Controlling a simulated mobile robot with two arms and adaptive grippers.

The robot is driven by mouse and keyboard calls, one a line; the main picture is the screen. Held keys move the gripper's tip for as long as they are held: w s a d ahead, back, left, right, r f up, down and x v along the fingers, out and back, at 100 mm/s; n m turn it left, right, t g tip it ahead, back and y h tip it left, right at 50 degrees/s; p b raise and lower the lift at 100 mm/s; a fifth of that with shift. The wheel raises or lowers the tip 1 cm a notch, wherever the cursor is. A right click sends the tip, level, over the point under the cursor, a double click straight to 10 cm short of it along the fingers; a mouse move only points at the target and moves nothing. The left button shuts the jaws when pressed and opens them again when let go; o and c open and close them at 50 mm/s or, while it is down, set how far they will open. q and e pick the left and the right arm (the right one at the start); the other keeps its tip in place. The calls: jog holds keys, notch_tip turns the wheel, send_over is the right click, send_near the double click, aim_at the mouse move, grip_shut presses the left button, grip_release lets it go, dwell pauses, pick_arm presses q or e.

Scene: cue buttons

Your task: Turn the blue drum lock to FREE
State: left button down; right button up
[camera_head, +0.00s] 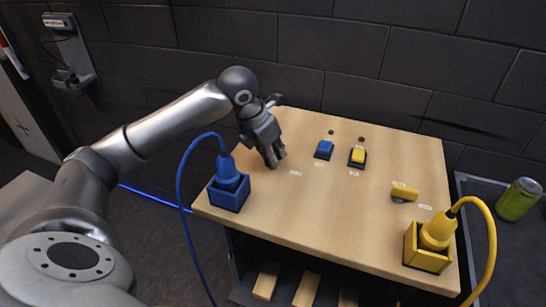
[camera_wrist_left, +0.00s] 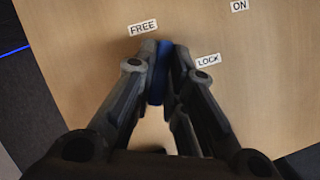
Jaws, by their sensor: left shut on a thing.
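In the left wrist view, my left gripper (camera_wrist_left: 160,50) is shut on the blue drum lock (camera_wrist_left: 161,72), a narrow blue piece between its two fingers. The FREE label (camera_wrist_left: 143,27) is just beyond the fingertips to the left. The LOCK label (camera_wrist_left: 208,60) is to the right of the fingers. In the head view, my left gripper (camera_head: 274,160) reaches down to the wooden tabletop (camera_head: 300,225) at its left part and hides the blue lock. My right gripper is not in view.
A blue plug in a blue box (camera_head: 229,193) stands close in front of my left gripper, with its cable looping up. Blue (camera_head: 323,149) and yellow (camera_head: 358,156) buttons, a yellow handle (camera_head: 405,192) and a yellow plug box (camera_head: 427,247) are to the right. The middle of the tabletop is clear.

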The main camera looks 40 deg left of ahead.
pick_arm(q)
jog(key=n+y+b, duration=0.1)
jog(key=n, duration=0.2)
jog(key=shift+n, duration=0.4)
jog(key=shift+n+y+b, duration=0.35)
jog(key=shift+n+y, duration=0.15)
jog(key=shift+n, duration=0.1)
jog(key=shift+a+n, duration=0.1)
jog(key=shift+n, duration=0.2)
jog(key=c, duration=1.5)
grip_release()
jog(key=v, duration=1.2)
jog(key=shift+s, duration=0.1)
